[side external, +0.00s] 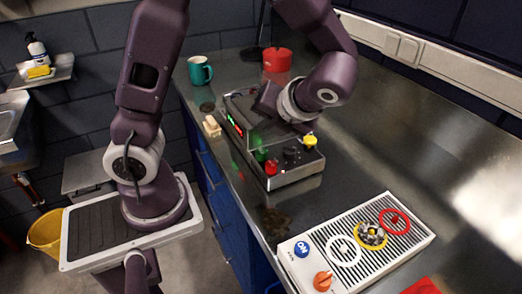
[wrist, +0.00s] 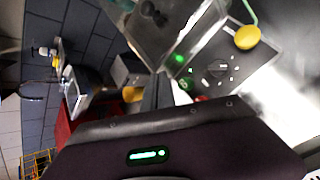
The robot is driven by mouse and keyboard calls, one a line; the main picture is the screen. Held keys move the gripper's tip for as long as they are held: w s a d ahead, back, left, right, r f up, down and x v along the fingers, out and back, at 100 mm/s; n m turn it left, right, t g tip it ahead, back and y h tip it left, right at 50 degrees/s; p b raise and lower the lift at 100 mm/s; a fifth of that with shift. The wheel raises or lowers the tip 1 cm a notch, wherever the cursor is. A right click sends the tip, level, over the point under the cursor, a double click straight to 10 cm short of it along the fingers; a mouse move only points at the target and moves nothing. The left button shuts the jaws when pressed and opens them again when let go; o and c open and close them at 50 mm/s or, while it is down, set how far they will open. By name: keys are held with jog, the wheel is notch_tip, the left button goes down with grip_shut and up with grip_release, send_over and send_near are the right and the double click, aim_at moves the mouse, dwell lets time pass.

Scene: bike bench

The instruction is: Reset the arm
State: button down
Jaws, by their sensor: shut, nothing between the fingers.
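My gripper is low over the grey control box (side external: 297,174) in the side view, where its fingers are largely hidden. In the wrist view the dark fingers (wrist: 160,92) show in the middle, shut with nothing between them. The wrist view also shows the yellow knob (wrist: 247,37), the dial (wrist: 220,66) and a green light (wrist: 179,58) beyond the fingers. I cannot tell whether the fingers touch the box.
A teal mug (side external: 200,71) and a red pot (side external: 277,60) stand behind the box. A white slatted panel (side external: 325,236) with an orange knob (side external: 323,281) and colored rings lies in front. A beige block (side external: 212,126) sits at the bench edge.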

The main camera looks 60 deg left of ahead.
jog(key=s+d+r+n+t+h, duration=0.3)
jog(key=s+d+r+n+h, duration=0.1)
jog(key=n, duration=0.9)
jog(key=s+d+r+n+t+h, duration=0.3)
jog(key=s+d+r+n+h, duration=0.1)
jog(key=n, duration=0.8)
jog(key=s+h, duration=0.1)
jog(key=s, duration=0.1)
jog(key=shift+s+n+t, duration=0.3)
jog(key=shift+s+n, duration=0.05)
jog(key=shift+n, duration=0.05)
